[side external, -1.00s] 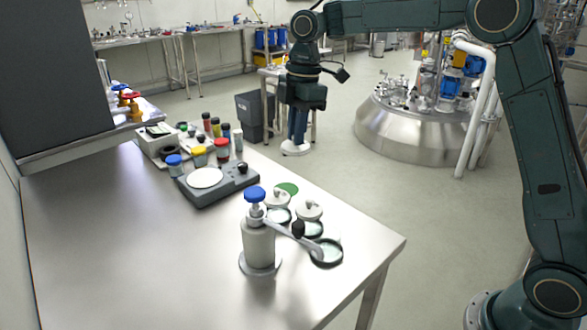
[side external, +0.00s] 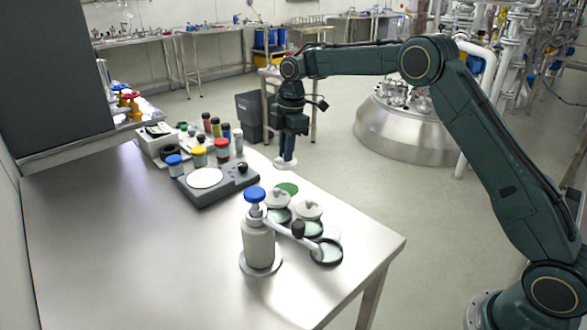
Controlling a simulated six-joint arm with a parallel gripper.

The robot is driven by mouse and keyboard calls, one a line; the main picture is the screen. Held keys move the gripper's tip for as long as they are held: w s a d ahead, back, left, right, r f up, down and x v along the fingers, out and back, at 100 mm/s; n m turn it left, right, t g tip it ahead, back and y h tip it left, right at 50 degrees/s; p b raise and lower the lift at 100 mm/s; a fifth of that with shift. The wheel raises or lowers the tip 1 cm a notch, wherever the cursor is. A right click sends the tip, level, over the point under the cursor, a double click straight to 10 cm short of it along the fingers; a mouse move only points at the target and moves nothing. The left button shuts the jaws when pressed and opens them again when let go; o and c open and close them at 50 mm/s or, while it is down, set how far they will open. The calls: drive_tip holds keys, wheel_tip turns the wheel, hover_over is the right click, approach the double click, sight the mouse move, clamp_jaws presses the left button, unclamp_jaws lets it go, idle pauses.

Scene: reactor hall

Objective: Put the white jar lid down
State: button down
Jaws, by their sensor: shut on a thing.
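The white jar lid (side external: 285,164) hangs under my gripper (side external: 287,156), which points down and is shut on it. In this view the lid appears just beyond the table's far right edge, above a green disc (side external: 288,188). I cannot tell its exact height or whether it is over the tabletop. The part of the lid between the fingers is hidden. The steel table (side external: 120,255) lies in front.
Two white knobbed lids (side external: 309,209) and several dark-rimmed round dishes (side external: 327,252) crowd the right end. A blue-topped dispenser (side external: 257,240) stands before them. A grey scale (side external: 220,190) and several coloured-capped jars (side external: 200,156) stand farther back. The front left tabletop is clear.

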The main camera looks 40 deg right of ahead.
drive_tip(key=shift+f, duration=3.9)
drive_tip(key=shift+f, duration=0.1)
drive_tip(key=c, duration=1.4)
unclamp_jaws()
drive_tip(key=shift+c, duration=0.2)
drive_tip(key=r, duration=0.3)
drive_tip(key=d+r, duration=0.1)
drive_tip(key=r, duration=0.7)
drive_tip(key=shift+s+d+r, duration=0.15)
drive_tip(key=shift+r, duration=0.45)
